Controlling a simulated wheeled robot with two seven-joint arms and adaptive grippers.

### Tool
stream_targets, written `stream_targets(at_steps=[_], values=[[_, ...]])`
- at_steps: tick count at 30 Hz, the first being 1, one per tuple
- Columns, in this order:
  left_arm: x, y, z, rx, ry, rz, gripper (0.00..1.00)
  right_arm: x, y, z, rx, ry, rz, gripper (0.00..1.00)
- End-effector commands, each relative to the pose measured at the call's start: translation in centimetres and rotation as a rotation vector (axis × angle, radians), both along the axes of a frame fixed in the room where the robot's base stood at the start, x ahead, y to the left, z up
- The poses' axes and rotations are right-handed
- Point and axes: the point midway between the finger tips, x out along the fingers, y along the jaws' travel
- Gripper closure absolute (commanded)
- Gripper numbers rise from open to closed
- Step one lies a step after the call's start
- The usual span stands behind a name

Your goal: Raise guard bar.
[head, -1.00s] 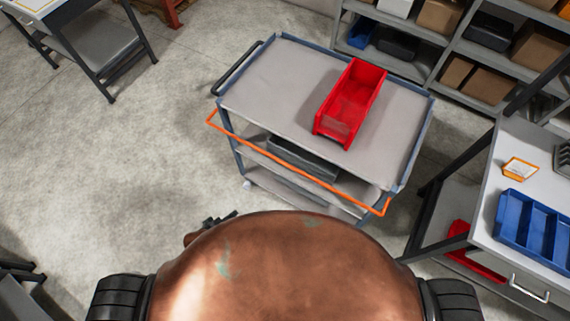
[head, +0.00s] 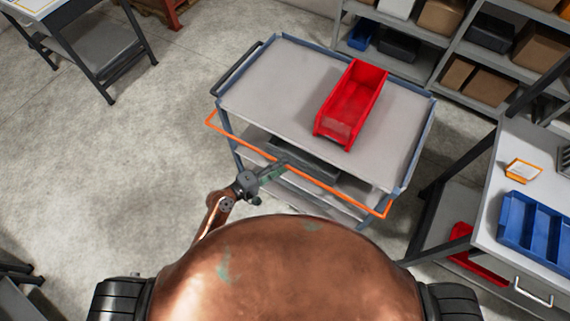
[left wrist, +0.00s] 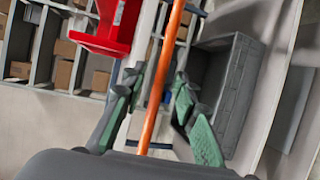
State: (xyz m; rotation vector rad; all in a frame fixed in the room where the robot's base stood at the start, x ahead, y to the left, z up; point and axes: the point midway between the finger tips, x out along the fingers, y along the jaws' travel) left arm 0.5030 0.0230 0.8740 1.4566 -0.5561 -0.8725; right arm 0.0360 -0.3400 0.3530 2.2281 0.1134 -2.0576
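The guard bar (head: 340,190) is a thin orange bar with short bent ends, running along the near long side of a grey cart (head: 265,85), outside its open shelves. My left gripper (head: 280,168) is at the bar, around the middle of its length. In the left wrist view its two green-padded fingers (left wrist: 158,88) are apart, and the orange bar (left wrist: 163,75) passes between them with gaps showing on both sides. My right gripper is not in view.
A red bin (head: 350,105) stands on the cart top. A dark grey box (left wrist: 225,90) sits on a shelf behind the bar. A workbench with a blue divided tray (head: 535,228) is at the right. The floor (head: 130,170) left of the cart is clear.

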Motion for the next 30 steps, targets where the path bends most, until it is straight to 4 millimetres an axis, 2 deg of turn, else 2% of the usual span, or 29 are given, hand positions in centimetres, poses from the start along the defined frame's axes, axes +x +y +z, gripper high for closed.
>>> stream_targets(at_steps=[6,15,27,30], values=[[1.1,-1.4,-0.4,0.001,-0.001,0.001,0.73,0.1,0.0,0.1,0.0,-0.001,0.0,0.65],[1.2,-1.5,-0.5,0.002,0.0,0.002,0.73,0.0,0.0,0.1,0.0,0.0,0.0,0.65],[1.2,-1.5,-0.5,0.003,0.0,0.002,1.0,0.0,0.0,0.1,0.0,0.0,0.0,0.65],[1.2,-1.5,-0.5,0.003,0.0,0.002,1.0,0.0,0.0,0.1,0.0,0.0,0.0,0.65]])
